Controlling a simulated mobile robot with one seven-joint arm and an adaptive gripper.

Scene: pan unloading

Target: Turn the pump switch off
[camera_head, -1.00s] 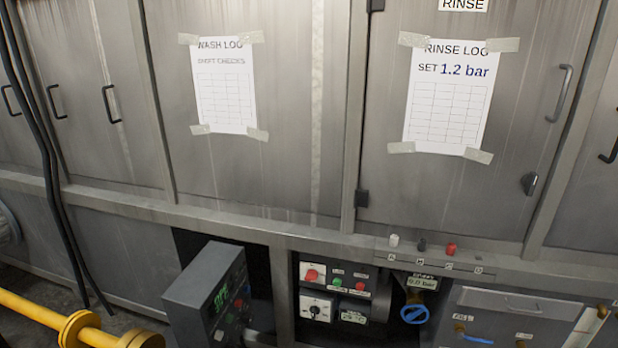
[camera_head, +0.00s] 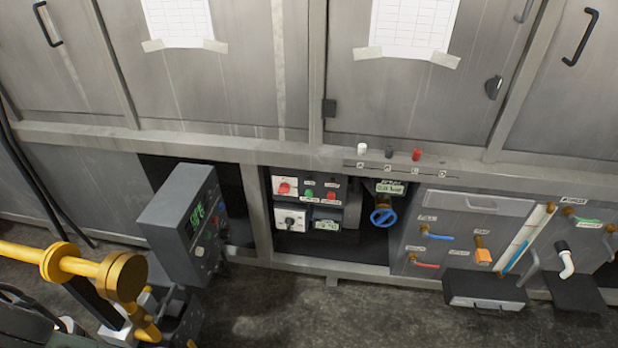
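A small dark control panel (camera_head: 318,210) is set in the opening under the right-hand doors. It carries a red rotary switch (camera_head: 284,188) on a white plate, and below it a black rotary switch (camera_head: 290,222) on another white plate. A green button (camera_head: 309,195) and a red button (camera_head: 331,196) sit to the right. The labels are too small to read, so I cannot tell which one is the pump switch. I cannot make out my gripper's fingers. Nothing touches the panel.
A grey box with a green display (camera_head: 180,225) juts out left of the panel. A blue handwheel (camera_head: 383,216) is to the right, then a plate with coloured handles (camera_head: 470,205). Yellow tubular parts (camera_head: 80,265) fill the lower left. The floor (camera_head: 320,310) in front is clear.

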